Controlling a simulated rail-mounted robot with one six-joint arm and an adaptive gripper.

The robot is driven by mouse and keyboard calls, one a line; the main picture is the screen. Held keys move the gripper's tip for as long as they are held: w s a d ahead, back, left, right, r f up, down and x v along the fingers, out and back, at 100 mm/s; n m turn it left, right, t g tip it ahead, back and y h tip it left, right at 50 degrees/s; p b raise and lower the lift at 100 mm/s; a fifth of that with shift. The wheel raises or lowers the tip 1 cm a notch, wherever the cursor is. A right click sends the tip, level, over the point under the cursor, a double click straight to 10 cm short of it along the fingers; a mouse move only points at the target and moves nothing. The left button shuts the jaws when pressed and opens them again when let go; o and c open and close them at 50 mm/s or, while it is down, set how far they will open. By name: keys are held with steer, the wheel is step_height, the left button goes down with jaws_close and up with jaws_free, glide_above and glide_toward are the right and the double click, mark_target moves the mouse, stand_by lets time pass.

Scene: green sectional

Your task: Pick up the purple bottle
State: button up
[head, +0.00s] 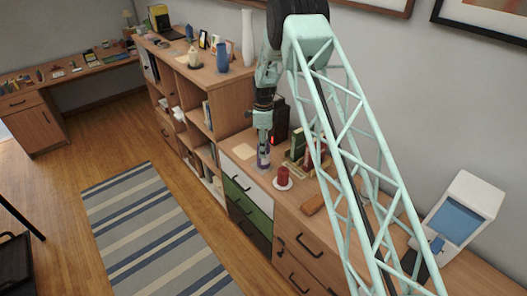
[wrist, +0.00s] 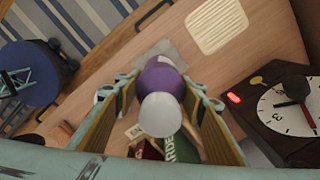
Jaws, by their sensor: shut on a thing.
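The purple bottle (wrist: 162,78) has a pale cap (wrist: 160,115) and stands between the two fingers of my gripper (wrist: 160,110) in the wrist view. In the head view my gripper (head: 263,143) points straight down over the dresser, and the bottle (head: 263,157) shows just below it. My gripper is shut on the bottle, near its top. The bottle looks upright. I cannot tell whether its base touches the dresser top.
A red candle on a white saucer (head: 283,186) stands close on the right. Books (head: 297,146) and a dark clock (wrist: 285,108) stand behind. A square tan coaster (wrist: 216,26) lies nearby. A taller shelf (head: 215,88) with vases is on the left.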

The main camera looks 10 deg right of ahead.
steer(key=shift+r+b, duration=0.55)
steer(key=shift+r, duration=3.9)
steer(key=shift+n, duration=0.5)
